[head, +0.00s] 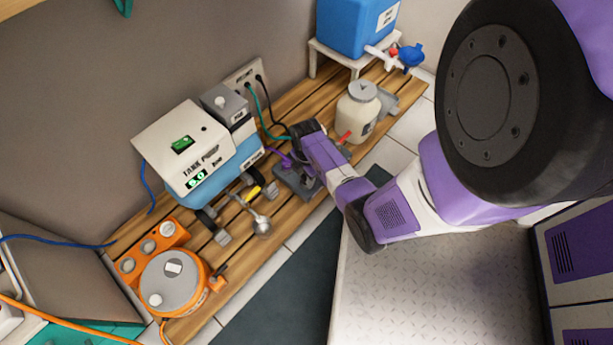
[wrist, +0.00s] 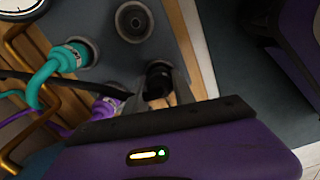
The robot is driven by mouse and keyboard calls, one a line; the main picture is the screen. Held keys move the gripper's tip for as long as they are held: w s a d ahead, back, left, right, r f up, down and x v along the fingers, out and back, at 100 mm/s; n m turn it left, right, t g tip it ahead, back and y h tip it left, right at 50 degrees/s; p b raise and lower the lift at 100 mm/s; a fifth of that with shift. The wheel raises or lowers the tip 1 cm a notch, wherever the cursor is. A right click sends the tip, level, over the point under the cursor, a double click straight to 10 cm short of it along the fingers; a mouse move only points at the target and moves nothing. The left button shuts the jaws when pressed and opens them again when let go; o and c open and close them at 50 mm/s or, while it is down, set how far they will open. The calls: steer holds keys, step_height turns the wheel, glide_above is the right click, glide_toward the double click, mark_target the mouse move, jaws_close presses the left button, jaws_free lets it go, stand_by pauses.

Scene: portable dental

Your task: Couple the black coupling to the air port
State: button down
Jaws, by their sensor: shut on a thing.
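My gripper (wrist: 161,98) is shut on the black coupling (wrist: 158,76), whose dark round end shows between the fingers in the wrist view. A black hose (wrist: 62,86) runs toward it from the left. The coupling is over or at the grey block (wrist: 176,42); I cannot tell whether it touches or is seated. An empty dark round socket (wrist: 133,21) is on the block above it. No label marks the air port, so I cannot tell which opening it is. In the head view my gripper (head: 297,150) is over the grey block (head: 290,186), and its fingertips are hidden.
A teal hose fitting (wrist: 66,56) and a purple hose fitting (wrist: 106,107) are close by on the left. In the head view, a tank unit (head: 186,147) stands left, a white jar (head: 356,112) right, and an orange canister (head: 180,283) at the slatted bench's near end.

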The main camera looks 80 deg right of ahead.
steer(key=c, duration=1)
jaws_free()
steer(key=shift+o, duration=0.2)
steer(key=shift+r+p, duration=2.4)
steer(key=shift+r, duration=1.5)
